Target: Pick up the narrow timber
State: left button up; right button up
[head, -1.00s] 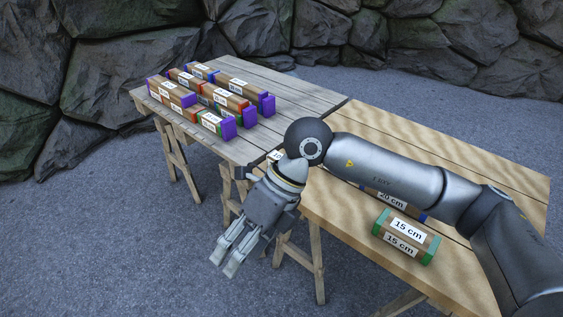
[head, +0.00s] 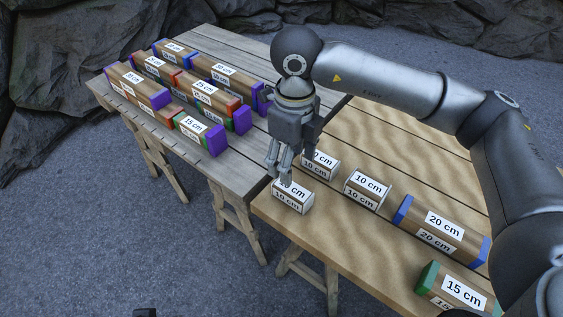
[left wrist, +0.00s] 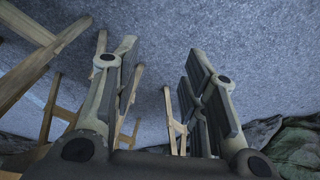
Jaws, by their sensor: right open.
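Three short timbers labelled 10 cm lie on the light sandy table: a front one (head: 292,199), one behind it (head: 322,167) and one to the right (head: 366,190). Which timber is the narrow one I cannot tell for sure. My right gripper (head: 279,176) is open and points down at the front 10 cm timber, its fingers overlapping it in the picture; contact is unclear. My left gripper (left wrist: 165,95) is open and empty in the left wrist view, with its fingers wide apart over the ground.
A blue-ended 20 cm timber (head: 441,232) and a green-ended 15 cm timber (head: 458,290) lie at the right of the sandy table (head: 350,240). The grey plank table (head: 300,60) holds several colour-ended timbers (head: 200,130). Trestle legs (head: 235,215) stand below.

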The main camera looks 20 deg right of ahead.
aim_at(292, 188)
jog(key=shift+w+f, duration=0.1)
jog(key=shift+w, duration=0.25)
jog(key=shift+f, duration=0.4)
jog(key=f, duration=0.1)
jog(key=f+b, duration=0.1)
jog(key=f, duration=0.1)
jog(key=shift+s+f, duration=0.25)
jog(key=shift+s, duration=0.1)
jog(key=shift+f, duration=0.3)
jog(key=f, duration=0.2)
jog(key=f+b, duration=0.1)
jog(key=f, duration=0.2)
jog(key=shift+s+d+f, duration=0.1)
jog(key=shift+s+d, duration=0.05)
jog(key=shift+s, duration=0.05)
pick_arm(q)
jog(key=shift+v, duration=0.85)
pick_arm(e)
jog(key=c, duration=1.1)
